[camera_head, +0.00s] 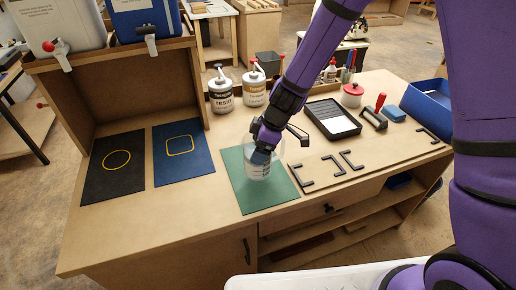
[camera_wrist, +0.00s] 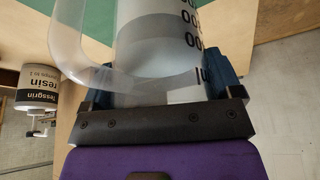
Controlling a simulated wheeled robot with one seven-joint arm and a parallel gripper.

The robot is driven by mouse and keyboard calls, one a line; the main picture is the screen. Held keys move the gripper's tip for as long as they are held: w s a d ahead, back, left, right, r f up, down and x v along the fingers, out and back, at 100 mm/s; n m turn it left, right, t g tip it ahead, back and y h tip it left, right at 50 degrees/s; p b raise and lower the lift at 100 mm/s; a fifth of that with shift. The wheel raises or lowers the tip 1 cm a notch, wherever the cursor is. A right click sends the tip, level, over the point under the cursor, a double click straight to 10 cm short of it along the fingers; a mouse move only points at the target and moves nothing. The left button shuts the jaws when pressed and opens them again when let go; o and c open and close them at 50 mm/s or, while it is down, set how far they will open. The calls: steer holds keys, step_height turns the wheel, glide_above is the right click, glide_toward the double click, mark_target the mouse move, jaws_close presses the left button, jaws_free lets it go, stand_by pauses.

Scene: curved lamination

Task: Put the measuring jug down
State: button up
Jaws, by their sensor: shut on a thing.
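The measuring jug (camera_head: 258,170) is a clear, see-through vessel with dark markings, at the green mat (camera_head: 256,198) on the workbench. My gripper (camera_head: 262,154) reaches down to it from above and is shut on it. In the wrist view the jug (camera_wrist: 150,45) fills the space between the jaws (camera_wrist: 165,95), with its handle curving to the left and pale liquid inside. The green mat also shows behind it at the top of the wrist view (camera_wrist: 90,18). I cannot tell whether the jug's base touches the mat.
A black mat (camera_head: 112,165) and a blue mat (camera_head: 180,152) lie to the left. Resin (camera_head: 221,97) and a second pump tin (camera_head: 254,90) stand behind. A black tray (camera_head: 332,120), a roller (camera_head: 374,114) and dark brackets (camera_head: 333,164) lie to the right. Bare bench surrounds the green mat's left side.

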steer(key=w, duration=0.3)
steer(key=shift+a+f, duration=0.1)
steer(key=shift+f, duration=0.05)
steer(key=shift+w+f, duration=0.1)
steer(key=shift+f, duration=1.6)
steer(key=shift+f, duration=0.15)
steer(key=o, duration=1)
steer(key=shift+o, duration=0.2)
steer(key=v, duration=1.2)
